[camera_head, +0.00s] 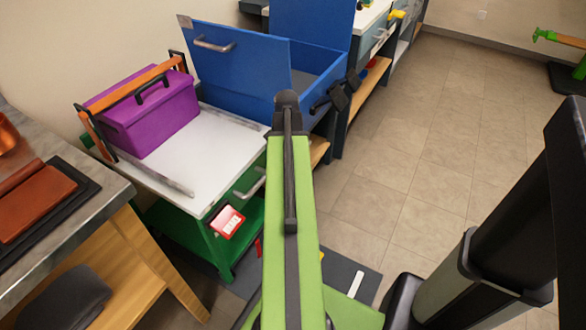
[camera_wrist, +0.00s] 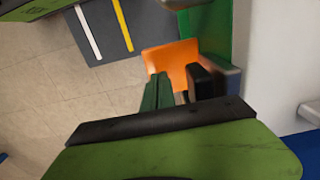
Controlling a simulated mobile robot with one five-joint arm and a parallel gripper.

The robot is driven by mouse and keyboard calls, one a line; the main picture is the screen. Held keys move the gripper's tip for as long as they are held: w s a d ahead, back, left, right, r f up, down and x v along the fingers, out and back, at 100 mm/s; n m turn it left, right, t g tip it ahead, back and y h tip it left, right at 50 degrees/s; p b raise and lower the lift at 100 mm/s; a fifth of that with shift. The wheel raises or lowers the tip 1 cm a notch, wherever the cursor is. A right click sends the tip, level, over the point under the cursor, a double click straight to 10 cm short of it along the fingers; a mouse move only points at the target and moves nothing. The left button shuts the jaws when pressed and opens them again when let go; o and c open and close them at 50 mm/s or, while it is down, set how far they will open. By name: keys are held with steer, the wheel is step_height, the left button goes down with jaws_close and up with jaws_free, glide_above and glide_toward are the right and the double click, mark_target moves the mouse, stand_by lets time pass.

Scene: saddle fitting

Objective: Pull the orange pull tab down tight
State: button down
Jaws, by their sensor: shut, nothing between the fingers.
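An orange panel, which looks like the pull tab (camera_wrist: 172,60), shows in the wrist view just beyond my fingertips. It has a dark block (camera_wrist: 203,82) at its lower right. My gripper (camera_wrist: 160,76) has its two dark green fingers together, with nothing between them. The fingertips overlap the tab's lower left part in the picture; I cannot tell whether they touch it. In the head view my green arm covers the middle, and I cannot make out the tab or my fingers there.
A blue open container (camera_head: 235,68) stands behind. A workbench (camera_head: 60,235) stands left.

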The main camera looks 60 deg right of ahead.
step_height(320, 180, up, 6)
steer(key=s+p, duration=0.1)
steer(key=p, duration=0.4)
steer(key=shift+s+r, duration=0.15)
steer(key=shift+s, duration=0.15)
